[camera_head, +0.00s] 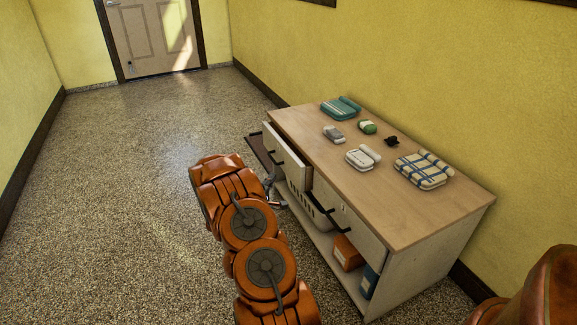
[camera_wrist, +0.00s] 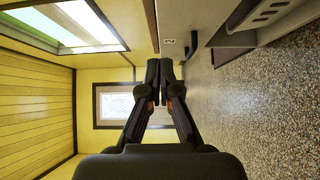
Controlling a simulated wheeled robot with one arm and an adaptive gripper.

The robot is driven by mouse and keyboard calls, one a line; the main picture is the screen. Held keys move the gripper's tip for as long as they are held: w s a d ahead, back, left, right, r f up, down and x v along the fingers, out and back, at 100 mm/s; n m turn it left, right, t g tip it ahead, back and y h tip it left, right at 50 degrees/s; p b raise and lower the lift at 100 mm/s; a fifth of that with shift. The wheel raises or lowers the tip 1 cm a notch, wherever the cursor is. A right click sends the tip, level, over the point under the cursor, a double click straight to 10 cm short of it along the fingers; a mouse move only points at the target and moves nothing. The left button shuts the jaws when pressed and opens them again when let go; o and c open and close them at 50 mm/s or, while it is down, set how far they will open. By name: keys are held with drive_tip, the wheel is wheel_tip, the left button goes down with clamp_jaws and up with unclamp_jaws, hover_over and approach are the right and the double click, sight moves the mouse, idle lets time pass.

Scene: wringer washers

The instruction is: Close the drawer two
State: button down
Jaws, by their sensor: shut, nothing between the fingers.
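A cabinet with a pale wooden top (camera_head: 400,205) stands along the right wall in the head view. Its left drawer (camera_head: 288,152) is pulled out, with its light front standing away from the body. The other drawer front (camera_head: 350,215), with a dark bar handle, looks flush. My gripper (camera_wrist: 160,75) is shut and empty in the wrist view, fingertips together, beside a pale panel with a small label and a dark handle (camera_wrist: 193,46). In the head view my arm largely hides the gripper, low by the cabinet front.
On the top lie a teal towel (camera_head: 341,108), a checked towel (camera_head: 424,170) and several small items. A white basket (camera_head: 312,207) and an orange box (camera_head: 347,252) sit on the lower shelf. The speckled floor (camera_head: 130,190) left of my arm is clear.

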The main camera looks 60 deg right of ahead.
drive_tip(key=b, duration=0.2)
approach(292, 158)
drive_tip(key=w+d, duration=0.3)
drive_tip(key=shift+s+d+f+b, duration=0.1)
drive_tip(key=shift+s+d+b, duration=0.35)
drive_tip(key=shift+d, duration=0.35)
drive_tip(key=shift+s+d+f+b, duration=0.1)
drive_tip(key=shift+s+d+b, duration=0.3)
drive_tip(key=shift+d, duration=0.35)
drive_tip(key=shift+r, duration=0.1)
